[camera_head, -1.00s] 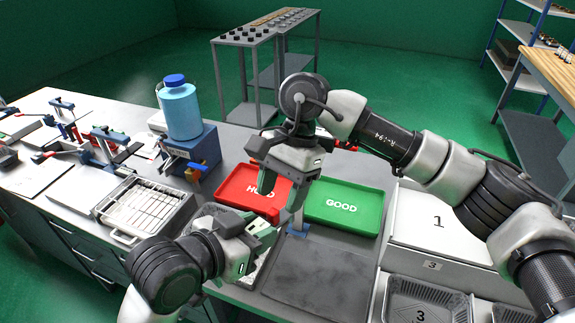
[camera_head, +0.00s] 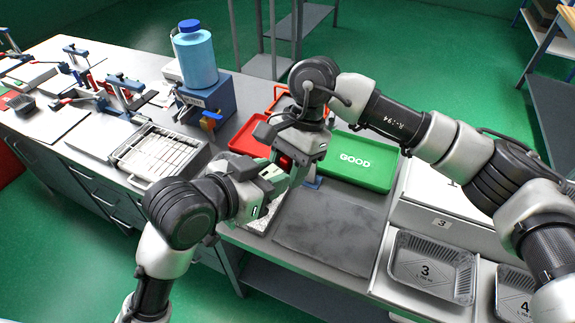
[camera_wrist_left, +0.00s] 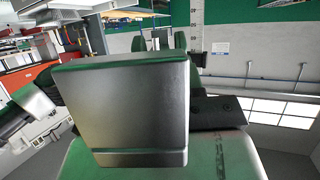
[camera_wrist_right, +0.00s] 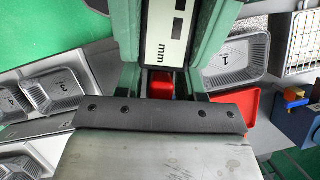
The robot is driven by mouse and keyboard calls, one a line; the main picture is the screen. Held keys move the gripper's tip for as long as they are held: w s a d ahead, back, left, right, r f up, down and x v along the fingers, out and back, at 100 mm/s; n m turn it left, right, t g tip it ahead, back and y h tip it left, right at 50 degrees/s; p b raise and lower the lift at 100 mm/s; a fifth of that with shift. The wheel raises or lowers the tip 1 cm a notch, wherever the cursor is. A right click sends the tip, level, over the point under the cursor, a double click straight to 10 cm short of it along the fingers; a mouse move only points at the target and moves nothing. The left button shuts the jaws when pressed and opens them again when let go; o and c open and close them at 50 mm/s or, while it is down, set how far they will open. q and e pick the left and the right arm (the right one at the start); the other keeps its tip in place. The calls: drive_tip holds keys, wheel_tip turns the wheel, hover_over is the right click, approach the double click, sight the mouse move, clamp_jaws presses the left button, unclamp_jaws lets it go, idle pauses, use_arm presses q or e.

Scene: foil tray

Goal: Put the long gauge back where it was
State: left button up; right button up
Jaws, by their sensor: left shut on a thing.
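My two grippers meet above the bench in the head view. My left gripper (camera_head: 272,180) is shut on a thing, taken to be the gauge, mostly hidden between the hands. The gauge (camera_wrist_right: 165,42) shows in the right wrist view as a pale and dark strip marked "mm", with a red part at its near end. The green fingers of my right gripper (camera_wrist_right: 166,60) stand on both sides of it; whether they press on it is unclear. In the left wrist view a large smooth grey block fills the middle, and I cannot tell what it is.
The red tray (camera_head: 243,139) lies partly behind my right gripper, beside the green GOOD tray (camera_head: 375,172). A slotted metal tray (camera_head: 150,165) is at left, near the blue container (camera_head: 196,60). Foil tray 3 (camera_head: 445,285) is at lower right. The dark mat (camera_head: 335,235) is clear.

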use_arm(q)
drive_tip(key=o, duration=1.2)
drive_tip(key=shift+s+d, duration=0.1)
drive_tip(key=shift+d, duration=0.05)
drive_tip(key=shift+c, duration=0.2)
